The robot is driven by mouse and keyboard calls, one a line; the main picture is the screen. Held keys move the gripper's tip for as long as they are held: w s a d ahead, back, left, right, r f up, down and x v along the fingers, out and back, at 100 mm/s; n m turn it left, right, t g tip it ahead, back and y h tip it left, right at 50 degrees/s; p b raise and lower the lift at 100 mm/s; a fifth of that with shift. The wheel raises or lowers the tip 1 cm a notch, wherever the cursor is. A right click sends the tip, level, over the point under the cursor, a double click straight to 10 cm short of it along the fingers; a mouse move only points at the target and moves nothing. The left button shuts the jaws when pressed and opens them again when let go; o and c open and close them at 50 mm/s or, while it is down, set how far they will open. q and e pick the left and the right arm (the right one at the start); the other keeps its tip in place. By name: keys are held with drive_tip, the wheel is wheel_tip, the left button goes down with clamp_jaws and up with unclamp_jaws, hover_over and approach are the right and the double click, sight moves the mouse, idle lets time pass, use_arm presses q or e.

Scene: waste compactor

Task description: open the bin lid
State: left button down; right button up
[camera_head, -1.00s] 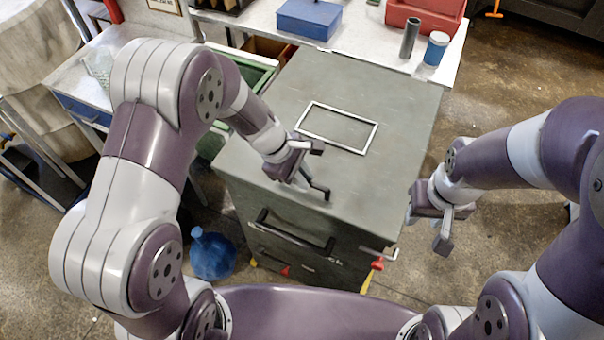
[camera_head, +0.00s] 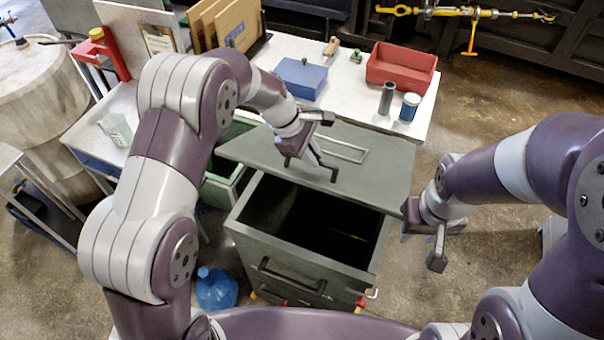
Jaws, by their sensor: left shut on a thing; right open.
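The grey-green bin (camera_head: 300,262) stands in front of me, with its dark inside showing through a wide opening. Its lid (camera_head: 375,158) is raised at the front and tilts up toward the back; a metal frame (camera_head: 338,147) sits on its top. My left gripper (camera_head: 322,168) is shut on the dark lid handle (camera_head: 331,176) at the lid's front edge, partly hidden by the fingers. My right gripper (camera_head: 425,245) is open and empty, to the right of the bin and apart from it.
A white table behind the bin holds a blue box (camera_head: 301,78), a red bin (camera_head: 401,66), a grey cylinder (camera_head: 387,98) and a blue jar (camera_head: 409,107). A green crate (camera_head: 222,190) and blue jug (camera_head: 215,288) stand left of the bin.

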use_arm(q)
drive_tip(key=w+d+r+p, duration=0.1)
drive_tip(key=w+r+p, duration=0.1)
drive_tip(key=w+r, duration=0.2)
drive_tip(key=shift+d+r, duration=0.15)
drive_tip(key=shift+r, duration=0.35)
use_arm(e)
wheel_tip(320, 180, up, 3)
drive_tip(key=shift+s, duration=0.15)
use_arm(q)
drive_tip(key=c, duration=1.1)
unclamp_jaws()
drive_tip(key=shift+w+f, duration=0.1)
drive_tip(key=shift+w, duration=0.1)
drive_tip(key=shift+w+d, duration=0.15)
drive_tip(key=shift+w, duration=0.15)
use_arm(e)
drive_tip(key=shift+w+d+f, duration=0.1)
drive_tip(key=shift+w, duration=0.4)
